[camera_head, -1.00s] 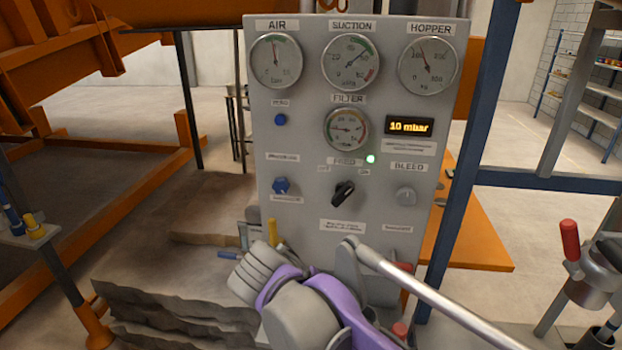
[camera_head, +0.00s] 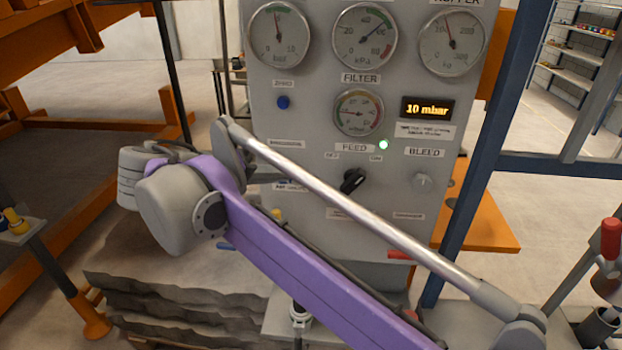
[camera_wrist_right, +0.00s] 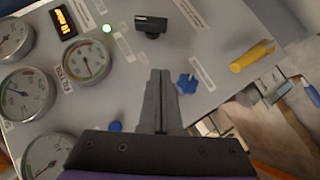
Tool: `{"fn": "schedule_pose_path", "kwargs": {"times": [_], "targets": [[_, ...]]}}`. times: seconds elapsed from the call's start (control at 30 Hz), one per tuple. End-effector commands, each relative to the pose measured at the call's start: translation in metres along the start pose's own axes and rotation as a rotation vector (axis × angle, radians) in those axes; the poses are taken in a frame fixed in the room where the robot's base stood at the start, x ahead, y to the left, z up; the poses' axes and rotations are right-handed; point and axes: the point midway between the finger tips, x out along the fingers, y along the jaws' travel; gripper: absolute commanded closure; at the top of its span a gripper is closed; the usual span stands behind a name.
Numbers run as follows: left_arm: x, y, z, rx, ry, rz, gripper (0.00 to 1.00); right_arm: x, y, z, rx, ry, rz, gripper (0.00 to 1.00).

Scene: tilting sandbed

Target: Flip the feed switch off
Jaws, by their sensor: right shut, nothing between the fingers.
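The feed switch (camera_head: 353,181) is a black rotary handle on the grey control panel (camera_head: 300,125), below the FEED label. It slants to the upper right, toward the right-hand position label. The lamp (camera_head: 383,144) beside that label is lit green. In the right wrist view the switch (camera_wrist_right: 150,24) is at the top, and the lamp (camera_wrist_right: 107,28) glows beside it. My right gripper (camera_wrist_right: 161,74) is shut and empty over the panel, its tips pointing toward the switch with a gap in the picture. My right arm hides it in the head view. My left gripper is out of view.
A blue star knob (camera_wrist_right: 187,83) lies just right of my fingertips in the wrist view, with a yellow handle (camera_wrist_right: 252,56) farther right. A grey bleed knob (camera_head: 422,182) sits right of the switch. Gauges (camera_head: 359,112) fill the upper panel. My purple arm crosses the lower panel.

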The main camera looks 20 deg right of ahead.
Motion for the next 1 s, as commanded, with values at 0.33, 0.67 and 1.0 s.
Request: {"fn": "schedule_pose_path", "kwargs": {"times": [0.33, 0.67, 1.0], "targets": [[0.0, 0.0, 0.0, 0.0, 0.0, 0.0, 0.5, 0.067, 0.001, 0.001, 0.002, -0.005, 0.003, 1.0], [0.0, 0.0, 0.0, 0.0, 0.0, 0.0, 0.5, 0.115, 0.001, 0.021, 0.001, -0.002, 0.0, 1.0], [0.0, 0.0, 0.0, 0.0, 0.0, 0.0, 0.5, 0.123, 0.0, 0.029, 0.0, -0.001, 0.0, 1.0]]}}
